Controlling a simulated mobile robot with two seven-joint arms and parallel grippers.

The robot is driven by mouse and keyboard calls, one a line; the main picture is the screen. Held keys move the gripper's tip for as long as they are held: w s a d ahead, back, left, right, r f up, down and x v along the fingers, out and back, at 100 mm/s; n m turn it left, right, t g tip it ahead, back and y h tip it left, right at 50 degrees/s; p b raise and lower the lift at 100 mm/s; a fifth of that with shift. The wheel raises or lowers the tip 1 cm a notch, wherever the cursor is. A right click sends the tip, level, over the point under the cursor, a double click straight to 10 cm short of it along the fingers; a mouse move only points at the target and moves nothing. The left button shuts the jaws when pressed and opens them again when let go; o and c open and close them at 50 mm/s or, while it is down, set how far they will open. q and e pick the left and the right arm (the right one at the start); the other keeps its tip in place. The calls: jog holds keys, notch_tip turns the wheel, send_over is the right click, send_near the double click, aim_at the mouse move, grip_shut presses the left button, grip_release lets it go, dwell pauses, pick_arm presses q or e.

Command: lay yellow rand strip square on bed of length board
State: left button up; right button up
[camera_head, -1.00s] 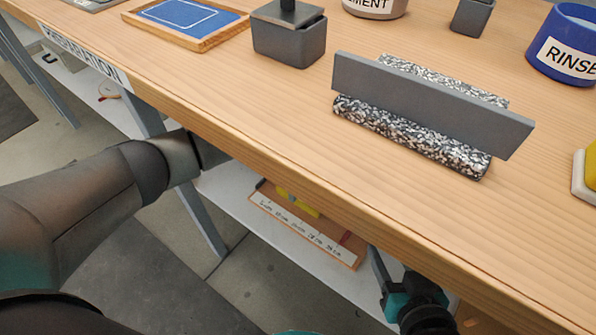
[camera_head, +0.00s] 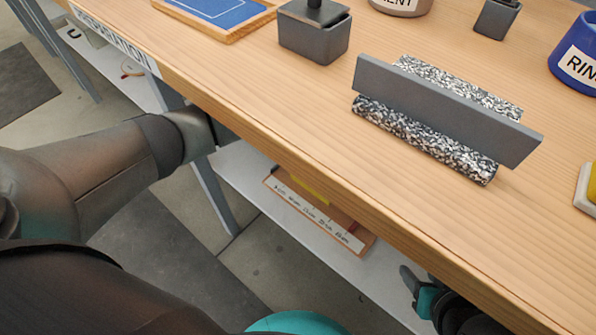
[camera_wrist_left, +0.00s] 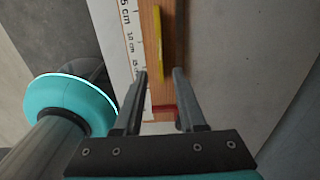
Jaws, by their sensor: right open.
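The length board (camera_head: 310,210) lies on the lower shelf, partly hidden by the bench edge. In the left wrist view its white scale (camera_wrist_left: 128,45), wooden bed (camera_wrist_left: 174,60) and red end piece (camera_wrist_left: 163,113) show. The yellow rand strip (camera_wrist_left: 160,45) is over the bed, running nearly along it; whether it lies flat cannot be told. A bit of it shows in the head view (camera_head: 313,190). My left gripper (camera_wrist_left: 160,74) is open above the board, with the strip's near end between its fingertips, clear of both. My right gripper (camera_head: 418,288) is open beside the bench front.
The bench top (camera_head: 250,95) overhangs the shelf (camera_head: 240,190). Bare shelf lies around the length board.

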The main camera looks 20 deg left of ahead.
pick_arm(q)
jog(key=s+d, duration=0.2)
jog(key=s+d+f+n+h, duration=0.1)
jog(key=s+d, duration=0.1)
jog(key=d, duration=0.1)
jog(key=s+d+f+n+h, duration=0.1)
jog(key=d, duration=0.1)
jog(key=shift+s+d+f+t, duration=0.1)
jog(key=shift+s+d+t, duration=0.2)
jog(key=shift+s+t, duration=0.1)
jog(key=s+d+r+n+t+h, duration=0.1)
jog(key=s+r+n+t+h, duration=0.2)
jog(key=s+n, duration=0.55)
jog(key=s+a+r+n+t+y, duration=0.2)
jog(key=s+a+n+y, duration=0.1)
jog(key=a+n, duration=0.6)
jog(key=shift+a+r+t+y, duration=0.35)
jog(key=shift+a+t+y, duration=0.05)
jog(key=shift+a, duration=0.25)
